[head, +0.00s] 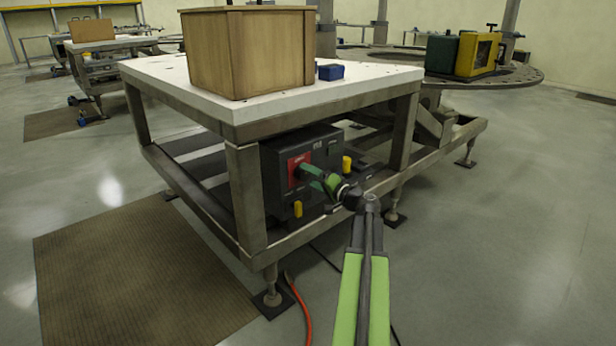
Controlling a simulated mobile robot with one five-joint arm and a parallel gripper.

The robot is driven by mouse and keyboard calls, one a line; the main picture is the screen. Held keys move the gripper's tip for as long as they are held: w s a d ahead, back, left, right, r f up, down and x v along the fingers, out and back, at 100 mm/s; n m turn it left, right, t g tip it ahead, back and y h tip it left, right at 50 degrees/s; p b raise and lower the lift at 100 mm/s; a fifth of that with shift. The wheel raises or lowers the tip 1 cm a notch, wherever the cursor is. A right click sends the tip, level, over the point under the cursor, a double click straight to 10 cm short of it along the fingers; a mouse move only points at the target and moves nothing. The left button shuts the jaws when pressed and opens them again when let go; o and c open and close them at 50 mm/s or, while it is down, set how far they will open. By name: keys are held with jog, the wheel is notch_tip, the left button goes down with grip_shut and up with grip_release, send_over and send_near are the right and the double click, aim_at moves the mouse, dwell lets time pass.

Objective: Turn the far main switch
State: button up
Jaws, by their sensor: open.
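A dark control box (275,190) sits under the white-topped table. On its front is a red switch plate (299,158), the only red switch plate I can make out. My gripper (305,171), at the end of the green arm, is right in front of this plate and overlaps its right part in the picture. Its jaws are open. The switch knob is mostly hidden behind the jaws, so I cannot tell whether they are around it or touching it, nor how it is turned.
Yellow parts (298,209) stick out near the box. Table legs (247,200) and a lower frame rail surround it. A wooden crate (240,55) and a small blue block (331,72) stand on the table. An orange cable (302,310) lies on the floor. The right floor is clear.

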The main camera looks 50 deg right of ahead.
jog(key=s+a, duration=0.1)
jog(key=s, duration=1.4)
jog(key=shift+s, duration=0.25)
jog(key=w+a+f+n+g+y+p, duration=0.1)
jog(key=w+a+f+n+g+y, duration=0.25)
jog(key=a, duration=0.75)
jog(key=w+a+f+n+g+y+p, duration=0.1)
jog(key=w+a+f+n+g, duration=0.15)
jog(key=w+a+f, duration=0.6)
jog(key=w+a+f+n+g+y, duration=0.1)
jog(key=w+a+n+g+y, duration=0.2)
jog(key=a, duration=1.1)
jog(key=s+a+f+n+g+h+p, duration=0.1)
jog(key=s+a+f+g+h, duration=0.15)
jog(key=a, duration=0.45)
jog(key=s+a+f+n+g+h+p, duration=0.1)
jog(key=a+f+n+g+h, duration=0.15)
jog(key=a, duration=0.45)
jog(key=s+a+f+n+g+h, duration=0.1)
jog(key=s+a+g+h, duration=0.1)
jog(key=a+g, duration=0.35)
notch_tip(320, 180, up, 38)
jog(key=a+t+p, duration=0.1)
jog(key=p, duration=3.7)
jog(key=shift+w+a+f+t+y, duration=0.15)
jog(key=shift+w+t+y, duration=0.2)
